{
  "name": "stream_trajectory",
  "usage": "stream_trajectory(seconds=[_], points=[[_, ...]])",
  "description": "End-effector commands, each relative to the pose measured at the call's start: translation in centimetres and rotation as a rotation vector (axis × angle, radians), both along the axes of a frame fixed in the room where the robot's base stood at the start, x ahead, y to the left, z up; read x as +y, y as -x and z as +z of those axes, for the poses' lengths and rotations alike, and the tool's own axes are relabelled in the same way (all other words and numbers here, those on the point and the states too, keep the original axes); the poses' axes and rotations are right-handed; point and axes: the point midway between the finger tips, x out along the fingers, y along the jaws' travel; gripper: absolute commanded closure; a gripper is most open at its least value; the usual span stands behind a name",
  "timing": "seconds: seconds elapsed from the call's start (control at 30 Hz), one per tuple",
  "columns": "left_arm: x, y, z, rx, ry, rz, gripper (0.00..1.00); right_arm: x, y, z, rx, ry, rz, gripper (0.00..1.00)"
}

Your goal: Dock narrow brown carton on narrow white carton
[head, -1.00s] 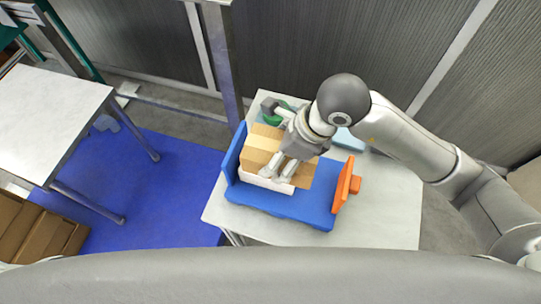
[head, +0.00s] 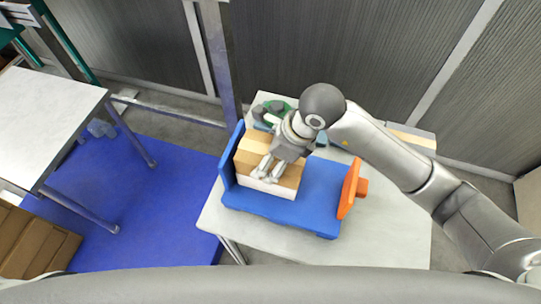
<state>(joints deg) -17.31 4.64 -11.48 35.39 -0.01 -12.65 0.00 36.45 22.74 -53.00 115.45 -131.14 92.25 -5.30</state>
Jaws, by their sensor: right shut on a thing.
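The narrow brown carton (head: 250,159) has a paler tape band and is in the blue fixture (head: 322,185), near its upright left end wall. The narrow white carton (head: 271,187) shows as a pale strip along the near side, below the brown one. My right gripper (head: 266,175) reaches down over the brown carton and is shut on it, its fingers near the front edge. The gripper and wrist hide part of the carton's top, and I cannot tell whether the two cartons touch everywhere. My left gripper is not in view.
An orange end plate (head: 349,187) with a knob stands at the fixture's right end. The fixture's right half is bare. A green object (head: 287,106) lies behind the wrist. Another brown carton (head: 412,140) is at the table's back right. A separate white table (head: 45,120) stands left.

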Motion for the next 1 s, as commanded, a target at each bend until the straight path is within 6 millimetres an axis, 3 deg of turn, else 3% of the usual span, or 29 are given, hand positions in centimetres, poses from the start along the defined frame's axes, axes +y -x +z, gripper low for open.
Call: stream_trajectory(seconds=[0.1, 0.13, 0.27, 0.73, 1.0], points=[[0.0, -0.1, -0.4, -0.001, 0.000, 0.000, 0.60, 0.0, 0.0, -0.3, -0.001, -0.001, 0.001, 0.55], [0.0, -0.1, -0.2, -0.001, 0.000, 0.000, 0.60, 0.0, 0.0, -0.2, 0.001, 0.000, 0.000, 0.16], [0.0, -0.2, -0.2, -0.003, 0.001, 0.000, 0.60, 0.0, 0.0, -0.1, 0.001, 0.000, 0.000, 0.00], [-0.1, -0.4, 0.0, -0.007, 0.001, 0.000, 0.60, -0.1, 0.0, 0.3, -0.002, -0.001, 0.001, 0.00], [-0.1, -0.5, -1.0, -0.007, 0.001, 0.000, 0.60, -2.0, 0.5, 4.9, -0.007, 0.000, 0.000, 0.00]])
